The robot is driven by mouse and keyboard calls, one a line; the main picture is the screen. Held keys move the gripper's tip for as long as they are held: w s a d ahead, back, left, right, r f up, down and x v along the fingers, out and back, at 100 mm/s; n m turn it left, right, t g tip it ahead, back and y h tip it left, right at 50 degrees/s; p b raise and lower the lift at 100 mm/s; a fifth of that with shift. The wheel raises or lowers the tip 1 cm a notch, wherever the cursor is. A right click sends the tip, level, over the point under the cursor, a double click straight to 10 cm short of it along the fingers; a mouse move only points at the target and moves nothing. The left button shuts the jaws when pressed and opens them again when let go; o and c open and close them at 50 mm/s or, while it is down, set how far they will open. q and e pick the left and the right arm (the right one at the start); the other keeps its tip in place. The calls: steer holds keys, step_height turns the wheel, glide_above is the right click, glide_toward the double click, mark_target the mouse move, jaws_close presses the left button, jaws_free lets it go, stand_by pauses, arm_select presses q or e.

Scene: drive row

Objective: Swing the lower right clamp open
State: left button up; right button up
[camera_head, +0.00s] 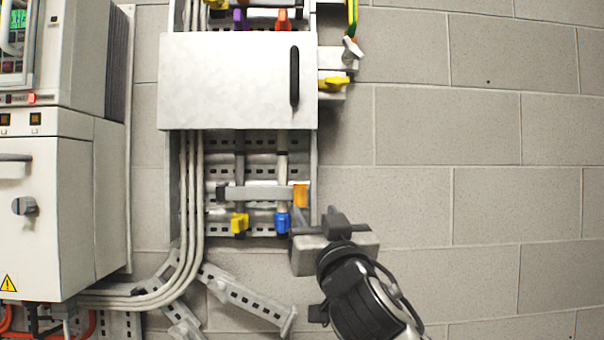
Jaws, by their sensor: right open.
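A grey clamp bar (255,193) with an orange end (300,195) lies level across two upright rods in the lower part of the wall frame. I take this bar to be the lower right clamp, but the view does not make that certain. Below it are a yellow fitting (239,222) at the left and a blue fitting (282,222) at the right. My right gripper (317,219) is open and empty, just below and right of the orange end. I cannot tell whether a finger touches anything. My left gripper is out of view.
A light metal cover (238,80) with a black handle (294,76) is above the bar. A yellow lever (338,84) projects at its right. Grey cables (190,215) run down the left side, beside a white cabinet (55,205). The block wall (500,200) at right is clear.

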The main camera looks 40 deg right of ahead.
mark_target(301, 188)
steer(key=p+x, duration=0.3)
steer(key=x, duration=0.6)
steer(key=shift+w+d+r+p, duration=0.15)
steer(key=shift+w+p, duration=0.2)
steer(key=shift+w+d+r, duration=0.1)
steer(key=shift+w+d, duration=0.2)
steer(key=shift+w, duration=0.25)
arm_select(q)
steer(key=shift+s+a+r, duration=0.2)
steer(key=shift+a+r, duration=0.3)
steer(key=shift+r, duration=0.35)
arm_select(e)
jaws_close()
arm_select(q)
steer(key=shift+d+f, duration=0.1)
